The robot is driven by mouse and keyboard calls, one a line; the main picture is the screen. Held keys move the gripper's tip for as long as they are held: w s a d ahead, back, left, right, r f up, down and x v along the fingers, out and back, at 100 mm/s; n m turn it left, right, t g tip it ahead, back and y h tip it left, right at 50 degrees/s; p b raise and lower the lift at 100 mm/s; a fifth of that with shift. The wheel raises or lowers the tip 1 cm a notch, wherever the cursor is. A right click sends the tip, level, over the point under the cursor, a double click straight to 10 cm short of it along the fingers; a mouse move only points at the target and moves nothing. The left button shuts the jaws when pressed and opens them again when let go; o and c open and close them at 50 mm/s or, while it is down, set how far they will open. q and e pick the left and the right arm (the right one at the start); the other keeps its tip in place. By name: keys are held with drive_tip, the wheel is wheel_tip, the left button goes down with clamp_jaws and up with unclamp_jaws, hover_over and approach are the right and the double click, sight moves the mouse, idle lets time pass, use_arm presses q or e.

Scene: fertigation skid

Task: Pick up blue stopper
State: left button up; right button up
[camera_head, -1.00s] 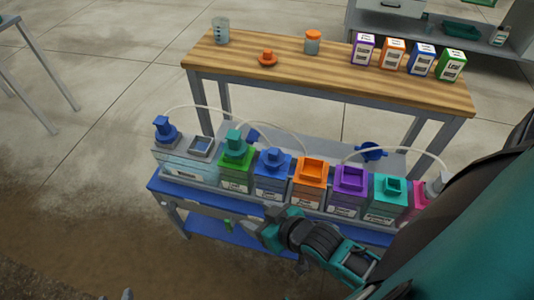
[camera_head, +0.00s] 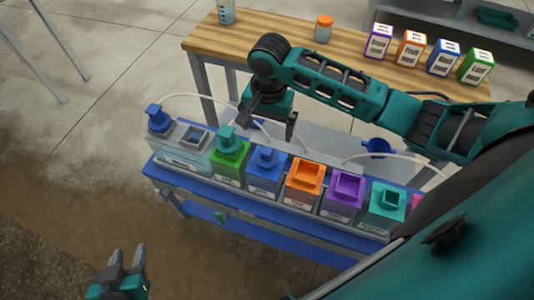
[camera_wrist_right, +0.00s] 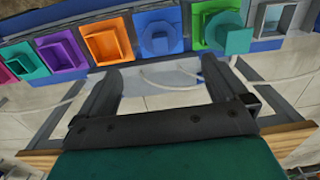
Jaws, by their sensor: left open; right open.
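A blue stopper (camera_head: 266,156) sits on the blue-topped container in the row on the blue bench. In the right wrist view it shows as a round blue piece (camera_wrist_right: 157,38) just beyond the fingertips, roughly centred between them. My right gripper (camera_head: 268,125) is open and empty, reaching over the back of the row, behind and above this stopper, apart from it. Its spread fingers (camera_wrist_right: 158,75) frame a clear gap. Another blue stopper-like cap (camera_head: 157,118) with a tube stands on the far left container. My left gripper (camera_head: 128,258) is open and empty at bottom left.
A green container with a teal stopper (camera_head: 227,137) and an open orange-topped container (camera_head: 304,175) flank the blue one. White hoses (camera_head: 290,125) arch behind the row. A wooden table (camera_head: 215,42) with a jar and coloured boxes stands behind. A blue funnel-like piece (camera_head: 376,147) lies behind the row.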

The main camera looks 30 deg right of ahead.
sight(267, 151)
drive_tip(key=f+b, duration=0.1)
drive_tip(key=f, duration=0.6)
drive_tip(key=shift+d, duration=0.2)
drive_tip(key=shift+w+a+f+b, duration=0.15)
drive_tip(key=shift+f+b, duration=0.35)
drive_tip(key=shift+f, duration=0.9)
drive_tip(key=shift+w+d+f+b, duration=0.1)
drive_tip(key=shift+f+b, duration=0.35)
drive_tip(key=shift+f, duration=0.9)
drive_tip(key=c, duration=1.1)
drive_tip(key=shift+r, duration=0.1)
